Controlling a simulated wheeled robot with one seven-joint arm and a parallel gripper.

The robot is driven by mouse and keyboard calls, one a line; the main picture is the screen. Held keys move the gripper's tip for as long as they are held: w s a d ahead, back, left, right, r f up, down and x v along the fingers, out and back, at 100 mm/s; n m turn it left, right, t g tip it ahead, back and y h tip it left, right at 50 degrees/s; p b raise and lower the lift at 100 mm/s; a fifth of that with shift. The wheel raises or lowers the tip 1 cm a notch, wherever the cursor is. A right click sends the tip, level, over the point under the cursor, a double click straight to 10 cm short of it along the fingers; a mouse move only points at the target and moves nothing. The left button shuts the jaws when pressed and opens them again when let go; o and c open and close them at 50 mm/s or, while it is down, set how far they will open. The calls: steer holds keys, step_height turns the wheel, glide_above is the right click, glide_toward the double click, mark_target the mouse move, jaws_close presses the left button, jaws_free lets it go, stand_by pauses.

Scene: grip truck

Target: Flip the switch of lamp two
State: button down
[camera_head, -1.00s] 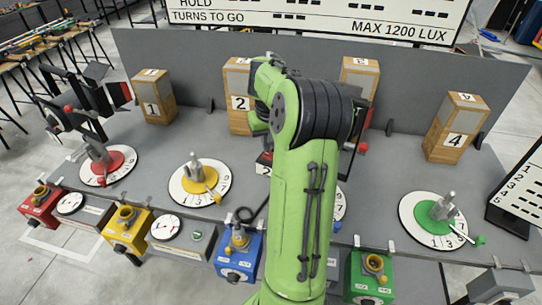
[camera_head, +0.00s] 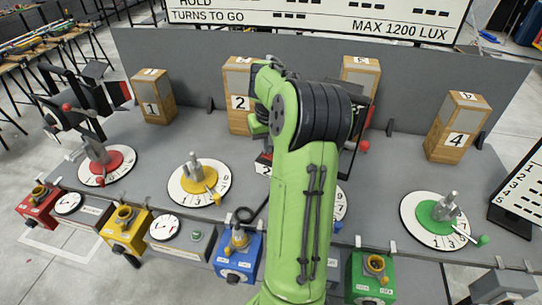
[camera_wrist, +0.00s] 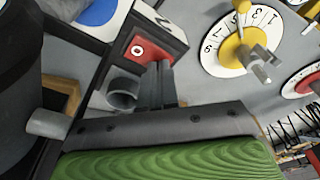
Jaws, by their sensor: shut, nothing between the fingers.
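In the wrist view a red rocker switch (camera_wrist: 147,50) marked 0 sits on a dark box with a white plate (camera_wrist: 158,17) that reads 2. My gripper (camera_wrist: 160,75) is shut and empty. Its fingertips appear just beside the lower edge of the red switch; I cannot tell whether they touch it. In the head view my green arm covers the gripper and most of this box. Only a sliver of its number plate (camera_head: 264,169) shows left of the arm. Lamp two's own head cannot be made out.
A yellow dial (camera_head: 211,196), a red dial (camera_head: 127,166) and a green dial (camera_head: 408,212) stand on the grey table. Wooden blocks, including block 2 (camera_head: 240,103) and block 4 (camera_head: 457,139), stand at the back. A grey cylinder (camera_wrist: 122,92) is close beside the fingers.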

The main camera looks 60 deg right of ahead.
steer(key=shift+f, duration=0.15)
step_height(320, 180, up, 7)
steer(key=p, duration=0.6)
stand_by(0.3)
